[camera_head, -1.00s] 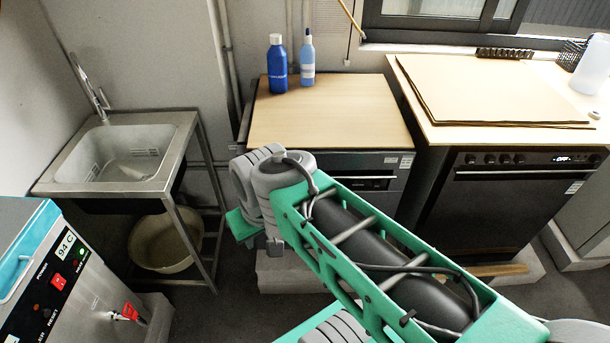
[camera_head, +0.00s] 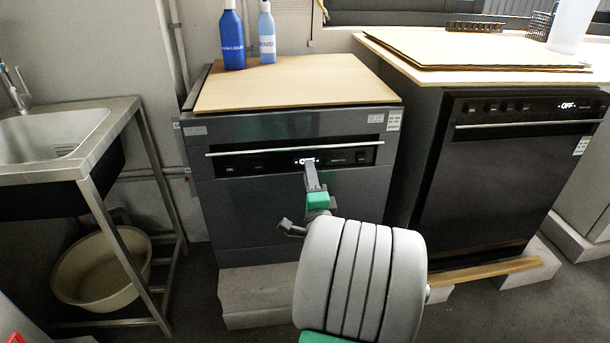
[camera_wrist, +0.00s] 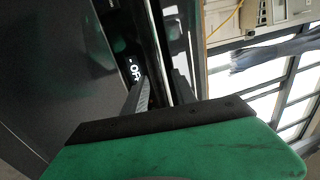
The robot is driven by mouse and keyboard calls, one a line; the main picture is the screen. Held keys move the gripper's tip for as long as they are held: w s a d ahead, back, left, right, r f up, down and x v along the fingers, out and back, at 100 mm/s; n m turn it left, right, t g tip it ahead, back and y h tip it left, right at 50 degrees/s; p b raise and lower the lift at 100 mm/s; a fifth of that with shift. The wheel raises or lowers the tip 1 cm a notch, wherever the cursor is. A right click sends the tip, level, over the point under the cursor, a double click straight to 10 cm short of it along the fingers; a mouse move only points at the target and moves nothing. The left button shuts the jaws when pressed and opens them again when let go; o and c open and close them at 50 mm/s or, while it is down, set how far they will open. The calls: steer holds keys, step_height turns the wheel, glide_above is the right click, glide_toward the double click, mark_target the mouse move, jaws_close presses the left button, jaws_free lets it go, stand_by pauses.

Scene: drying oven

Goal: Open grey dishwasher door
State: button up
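The grey dishwasher (camera_head: 260,210) stands in the middle of the head view under a wooden top, with its door shut and upright. A thin horizontal bar handle (camera_head: 250,151) crosses the front of its black control panel, whose display reads OFF. My gripper (camera_head: 312,168) is at the middle of this handle, in front of the display. In the wrist view the handle bar (camera_wrist: 156,35) runs between the two fingers of my gripper (camera_wrist: 161,88). The fingers are apart, one on each side of the bar, with some gap showing. Contact with the bar cannot be told.
A black dishwasher (camera_head: 490,190) stands to the right, also shut. Blue bottles (camera_head: 232,38) stand on the wooden top (camera_head: 300,85). A metal sink stand (camera_head: 100,150) with a basin (camera_head: 105,270) below is at the left. Some floor shows between them.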

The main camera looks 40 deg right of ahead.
mark_target(305, 155)
steer(key=p+x, duration=0.2)
steer(key=x, duration=0.5)
steer(key=shift+w+r, duration=0.2)
steer(key=shift+w, duration=0.1)
steer(key=shift+d, duration=0.1)
jaws_close()
stand_by(0.9)
